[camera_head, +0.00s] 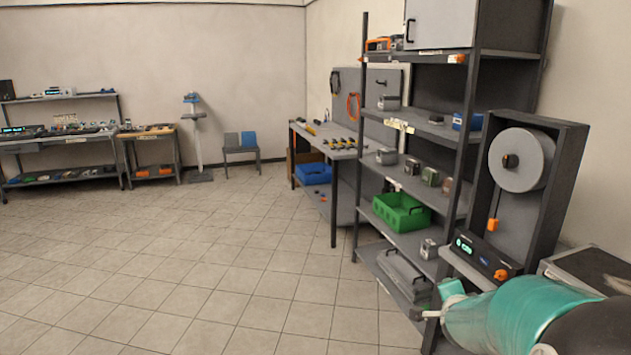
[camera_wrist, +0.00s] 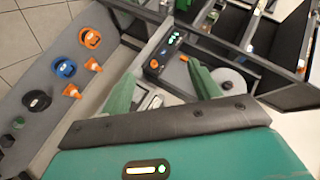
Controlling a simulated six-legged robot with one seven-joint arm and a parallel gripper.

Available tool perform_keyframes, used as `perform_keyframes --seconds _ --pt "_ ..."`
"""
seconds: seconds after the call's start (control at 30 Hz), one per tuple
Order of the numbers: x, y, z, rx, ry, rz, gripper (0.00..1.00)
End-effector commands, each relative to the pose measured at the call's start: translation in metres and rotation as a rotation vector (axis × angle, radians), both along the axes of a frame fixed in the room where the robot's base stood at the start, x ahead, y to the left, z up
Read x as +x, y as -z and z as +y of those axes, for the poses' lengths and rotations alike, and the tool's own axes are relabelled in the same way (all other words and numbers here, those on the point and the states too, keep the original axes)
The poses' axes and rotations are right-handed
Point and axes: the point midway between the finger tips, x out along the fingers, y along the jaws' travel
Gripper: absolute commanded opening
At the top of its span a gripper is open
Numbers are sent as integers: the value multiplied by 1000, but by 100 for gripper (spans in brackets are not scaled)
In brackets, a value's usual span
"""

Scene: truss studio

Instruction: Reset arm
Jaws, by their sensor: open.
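My gripper (camera_wrist: 160,92) shows in the wrist view with its two green fingers spread apart. It is open, and nothing is held between the fingers. Beyond the fingers are a dark control box (camera_wrist: 163,55) with lit green marks and a pale disc (camera_wrist: 232,80), partly hidden by the right finger. In the head view my teal arm reaches in at the lower right, in front of the shelving.
A tall shelf rack (camera_head: 465,120) holds a green bin (camera_head: 401,211) and small boxes. Beside it stands a dark frame with a grey reel (camera_head: 521,160). A workbench (camera_head: 340,152) stands behind. The tiled floor (camera_head: 170,270) at left is clear. Orange cones (camera_wrist: 93,64) sit on a grey panel.

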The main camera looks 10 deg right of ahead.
Motion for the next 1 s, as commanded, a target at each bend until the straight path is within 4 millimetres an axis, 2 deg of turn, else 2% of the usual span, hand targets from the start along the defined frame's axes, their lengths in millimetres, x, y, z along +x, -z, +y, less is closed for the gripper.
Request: perform_keyframes --seconds 0.03,0.1,0.27,0.4,0.5,0.6,0.7,0.8,0.9,1.0 --pt "-3 -14 26 -27 -79 43 62" --pt "-11 -26 61 -68 -194 120 62" --pt "-45 -47 132 -177 -454 286 62" --pt "-89 -59 185 -291 -681 423 62" --pt "-126 -65 215 -380 -843 516 62" --pt "-166 -68 238 -468 -996 604 62" --pt "-200 -68 253 -543 -1121 677 62" --pt "-224 -67 260 -591 -1203 725 62" --pt "-234 -66 262 -611 -1242 751 62" --pt "-236 -66 262 -615 -1249 757 62"
